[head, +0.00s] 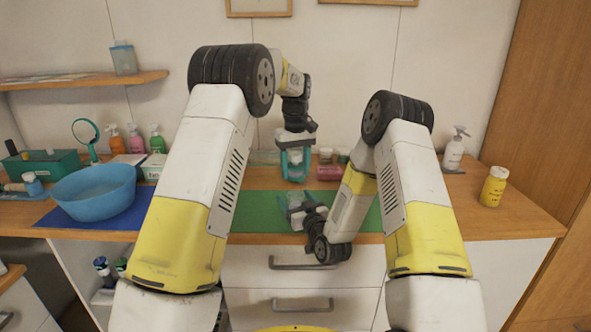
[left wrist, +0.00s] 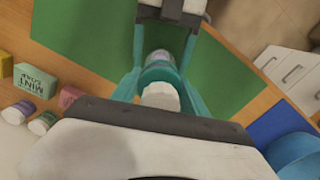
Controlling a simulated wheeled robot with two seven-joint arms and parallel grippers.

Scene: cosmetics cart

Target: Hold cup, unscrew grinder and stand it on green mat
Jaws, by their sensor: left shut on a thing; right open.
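My left gripper (head: 295,165) points down above the green mat (head: 259,210). Its teal fingers are shut on the grinder, whose white top (left wrist: 160,96) and teal band (left wrist: 158,74) show in the left wrist view. A pale, pinkish part (left wrist: 160,57) shows beyond the band; I cannot tell whether it is the cup or the grinder's lower part. My right gripper (head: 297,207) is open, low over the mat, just below the left gripper. In the left wrist view part of the right gripper (left wrist: 175,10) shows at the top edge. The cup is not clearly seen.
A blue basin (head: 95,190) on a blue mat (head: 130,217) stands at left. Several small jars (head: 326,156) and a pink box (head: 329,172) stand behind the mat. A white pump bottle (head: 454,152) and a yellow bottle (head: 493,187) stand at right. Drawers are below the counter edge.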

